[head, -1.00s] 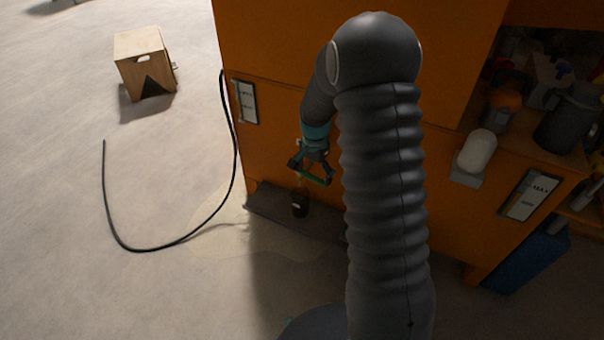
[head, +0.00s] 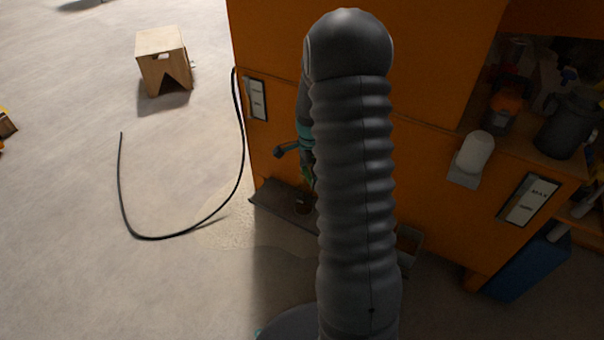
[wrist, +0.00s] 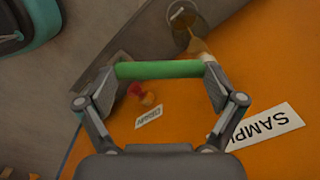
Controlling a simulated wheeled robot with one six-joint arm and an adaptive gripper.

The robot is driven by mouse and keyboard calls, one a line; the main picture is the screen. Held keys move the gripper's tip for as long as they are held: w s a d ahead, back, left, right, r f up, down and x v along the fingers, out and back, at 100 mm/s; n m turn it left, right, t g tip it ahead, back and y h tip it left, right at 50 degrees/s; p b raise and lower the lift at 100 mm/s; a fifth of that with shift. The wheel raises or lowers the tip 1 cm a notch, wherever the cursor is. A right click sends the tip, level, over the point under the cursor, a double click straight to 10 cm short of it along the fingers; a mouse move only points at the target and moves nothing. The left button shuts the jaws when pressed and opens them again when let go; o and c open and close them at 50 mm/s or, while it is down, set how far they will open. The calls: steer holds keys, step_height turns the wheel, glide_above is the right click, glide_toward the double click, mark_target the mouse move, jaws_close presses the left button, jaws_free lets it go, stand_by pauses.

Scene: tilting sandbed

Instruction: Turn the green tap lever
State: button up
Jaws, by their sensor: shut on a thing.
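The green tap lever (wrist: 160,69) is a straight bar lying across the wrist view. My gripper (wrist: 161,76) is shut on it, with one finger at each end of the bar. In the head view my gripper (head: 291,150) is at the front of the orange cabinet (head: 420,95), partly hidden by my arm. Only a trace of green shows there beside the arm.
A red knob (wrist: 136,90) and a sample label (wrist: 266,126) sit on the orange panel near my gripper. A small dark jar (head: 303,201) stands on the grey ledge (head: 275,197) below. A black hose (head: 240,165) hangs to the floor at left. Open floor lies left.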

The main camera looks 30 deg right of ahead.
mark_target(310, 176)
stand_by(0.3)
steer(key=o, duration=1.3)
steer(key=shift+o, duration=0.2)
step_height(310, 176, up, 12)
